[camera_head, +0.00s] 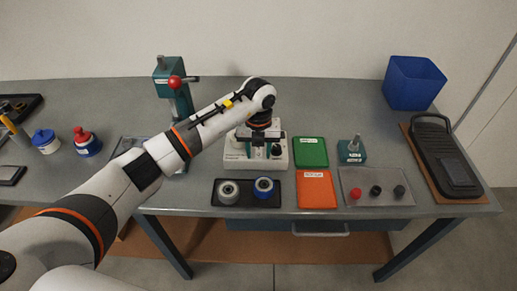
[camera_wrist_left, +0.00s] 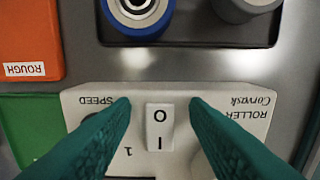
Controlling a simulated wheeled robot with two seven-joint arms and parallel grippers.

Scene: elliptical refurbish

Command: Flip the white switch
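The white switch (camera_wrist_left: 160,128), marked O and I, is on the top face of a white control box (camera_wrist_left: 85,94) labelled SPEED and ROLLER in the left wrist view. The box (camera_head: 231,158) stands mid-table in the head view, where my gripper hides the switch. My left gripper (camera_wrist_left: 160,104) has two green fingers, spread open with one on each side of the switch and a visible gap to it on both sides. In the head view the left gripper (camera_head: 264,152) points down over the box. My right gripper is not in view.
In front of the box is a black tray (camera_head: 246,204) with grey and blue rollers. Green (camera_head: 310,152) and orange (camera_head: 316,190) pads lie to its right. A teal press (camera_head: 172,85) with a red knob stands behind my left arm. A blue bin (camera_head: 412,83) is at the back right.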

